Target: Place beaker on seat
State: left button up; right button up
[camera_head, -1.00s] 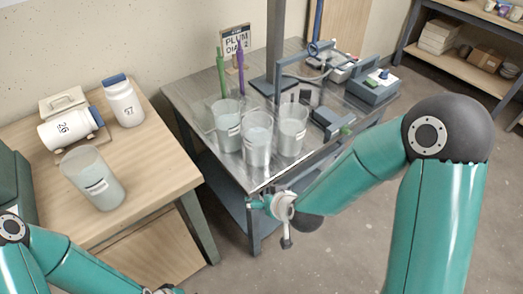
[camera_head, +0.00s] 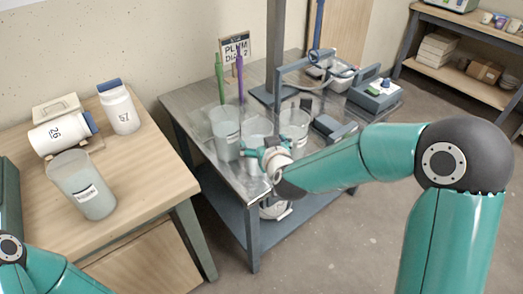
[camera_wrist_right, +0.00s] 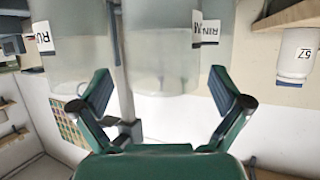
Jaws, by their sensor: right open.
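Three clear beakers with pale liquid stand on the metal table: a left one (camera_head: 224,134), a middle one (camera_head: 256,128) partly hidden by my gripper, and a right one (camera_head: 294,125). Another beaker (camera_head: 83,187) stands on the wooden table. My right gripper (camera_head: 255,152) is open in front of the middle beaker. In the right wrist view, upside down, the spread fingers (camera_wrist_right: 165,95) face a labelled beaker (camera_wrist_right: 160,50), with a second beaker (camera_wrist_right: 75,45) beside it. I cannot tell whether the fingers straddle it. I cannot identify the seat. My left gripper is out of view.
A green stick (camera_head: 219,75) and purple stick (camera_head: 239,75) stand behind the beakers, before a "PLUM" sign (camera_head: 236,47). A metal post (camera_head: 274,50) and blue-grey devices (camera_head: 375,95) stand farther back.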

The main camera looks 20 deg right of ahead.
aim_at(254, 133)
jog(key=shift+f+x, duration=0.1)
jog(key=shift+x, duration=1.4)
jog(key=shift+f+x, duration=0.15)
jog(key=shift+x, duration=1.3)
jog(key=shift+s+a, duration=0.1)
jog(key=shift+a, duration=0.1)
jog(key=c, duration=1.6)
jog(key=shift+r, duration=0.15)
